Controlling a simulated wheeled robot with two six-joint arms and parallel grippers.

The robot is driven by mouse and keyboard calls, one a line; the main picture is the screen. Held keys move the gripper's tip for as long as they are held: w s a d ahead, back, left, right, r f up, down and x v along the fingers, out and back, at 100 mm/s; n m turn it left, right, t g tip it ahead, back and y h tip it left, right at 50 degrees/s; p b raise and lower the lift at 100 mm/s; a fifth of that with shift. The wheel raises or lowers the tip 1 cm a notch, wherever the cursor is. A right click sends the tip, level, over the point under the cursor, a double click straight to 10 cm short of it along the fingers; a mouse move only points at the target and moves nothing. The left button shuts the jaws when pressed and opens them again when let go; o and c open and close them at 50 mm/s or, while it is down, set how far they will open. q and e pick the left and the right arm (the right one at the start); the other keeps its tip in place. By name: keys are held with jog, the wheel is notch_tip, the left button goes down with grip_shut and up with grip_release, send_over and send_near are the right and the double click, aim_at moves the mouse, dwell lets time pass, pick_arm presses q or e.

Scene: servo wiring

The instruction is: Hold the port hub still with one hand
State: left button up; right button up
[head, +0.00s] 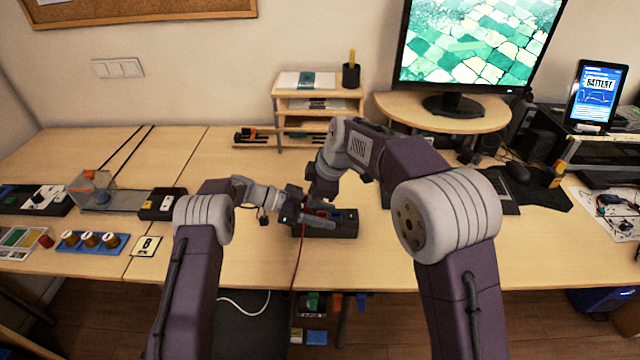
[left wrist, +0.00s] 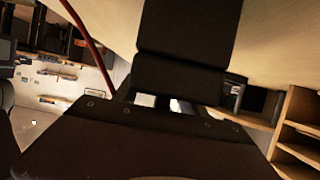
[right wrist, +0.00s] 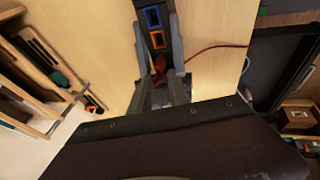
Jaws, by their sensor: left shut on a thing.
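The port hub (head: 345,231) is a dark, long box on the desk in front of me, with blue and orange-red ports along its top. The hub's ports also show in the right wrist view (right wrist: 155,20). My left gripper (head: 312,219) is shut on the hub from the left side; in the left wrist view a dark block (left wrist: 190,50), likely the hub, fills the space before it. My right gripper (right wrist: 157,45) has its fingers apart over the hub, one on each side of the port row. A red plug (right wrist: 160,66) shows between these fingers; I cannot tell whether they touch it.
A red cable (head: 299,250) hangs from the hub area over the desk's front edge. To the left stand a blue spool tray (head: 91,244) and a numbered card (head: 146,246). A small shelf (head: 318,92) and monitor (head: 478,45) stand behind.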

aim_at(308, 211)
jog(key=x, duration=0.4)
jog(key=shift+w+a+f, duration=0.1)
jog(key=shift+f, duration=0.25)
grip_shut()
